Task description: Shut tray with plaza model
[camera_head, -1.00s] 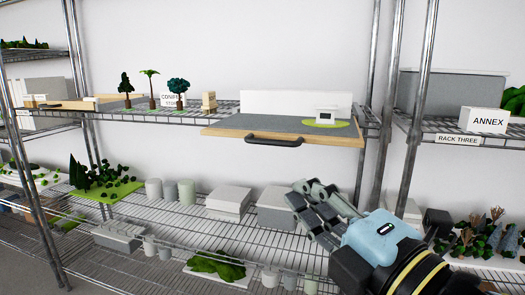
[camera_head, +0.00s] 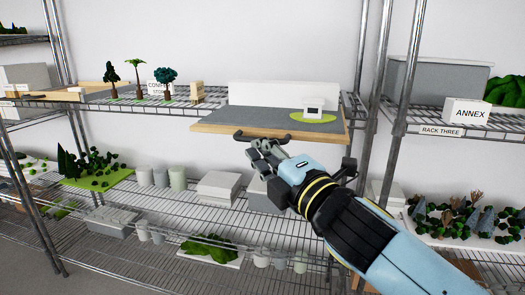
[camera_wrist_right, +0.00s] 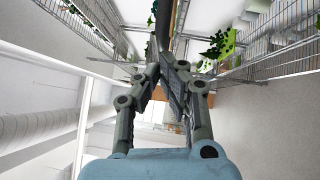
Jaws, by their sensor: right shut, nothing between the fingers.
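The tray (camera_head: 212,128) has a grey top and a wooden front edge. It sits on the upper shelf with its front sticking out past the shelf edge. A small white plaza model (camera_head: 314,106) stands on a green patch at its right side. A dark handle (camera_head: 240,136) is on the tray's front, partly hidden by my right gripper. My right gripper (camera_head: 257,153) is shut and empty, just below and in front of the handle; whether it touches cannot be told. The fingers (camera_wrist_right: 163,68) also show in the wrist view, close to a dark bar. My left gripper is not in view.
Model trees (camera_head: 137,77) and small wooden blocks stand on the shelf left of the tray. A white ANNEX box (camera_head: 466,111) is on the right rack beyond metal posts. The lower shelf holds grey and white blocks (camera_head: 217,188) and cylinders.

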